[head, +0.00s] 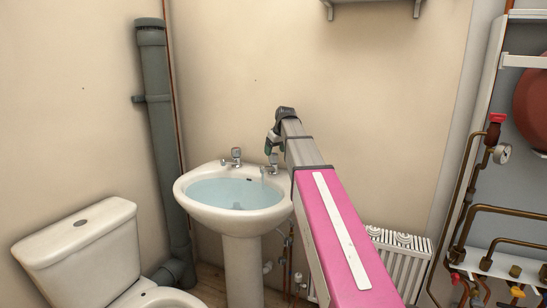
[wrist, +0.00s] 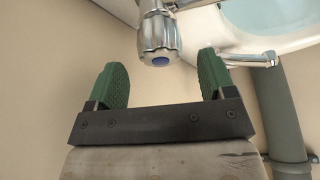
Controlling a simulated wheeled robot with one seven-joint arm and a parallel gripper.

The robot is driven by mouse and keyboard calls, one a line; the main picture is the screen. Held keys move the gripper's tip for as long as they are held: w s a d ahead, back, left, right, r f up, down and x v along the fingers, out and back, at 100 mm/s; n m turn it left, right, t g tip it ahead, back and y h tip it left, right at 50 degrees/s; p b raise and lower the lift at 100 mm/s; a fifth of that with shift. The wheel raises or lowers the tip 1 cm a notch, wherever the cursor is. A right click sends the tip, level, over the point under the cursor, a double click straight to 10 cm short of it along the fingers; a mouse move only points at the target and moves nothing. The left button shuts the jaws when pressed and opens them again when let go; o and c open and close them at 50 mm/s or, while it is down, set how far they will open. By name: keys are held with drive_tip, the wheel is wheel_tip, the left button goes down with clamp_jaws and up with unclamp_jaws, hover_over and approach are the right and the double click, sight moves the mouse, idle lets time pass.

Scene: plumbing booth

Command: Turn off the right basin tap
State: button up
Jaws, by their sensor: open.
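The right basin tap (head: 273,160) stands at the back right of the white basin (head: 184,198), partly hidden by my arm in the head view. In the wrist view its chrome ribbed handle (wrist: 158,30) with a blue cap lies just beyond the gap between my fingertips, roughly centred. My gripper (wrist: 161,62) is open and empty, with a green finger on each side of that gap. In the head view my gripper (head: 271,145) is at the right tap. A faint pale streak under the spout may be running water; I cannot tell for sure.
The left basin tap (head: 235,157) also shows in the wrist view (wrist: 250,58). The basin holds bluish water (head: 230,193). A grey soil pipe (head: 157,110) and toilet (head: 85,250) are on the left, a radiator (head: 405,260) and copper pipes on the right. The wall is close behind the taps.

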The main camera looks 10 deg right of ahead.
sight(274, 154)
drive_tip(key=shift+x, duration=1.95)
drive_tip(key=c, duration=0.9)
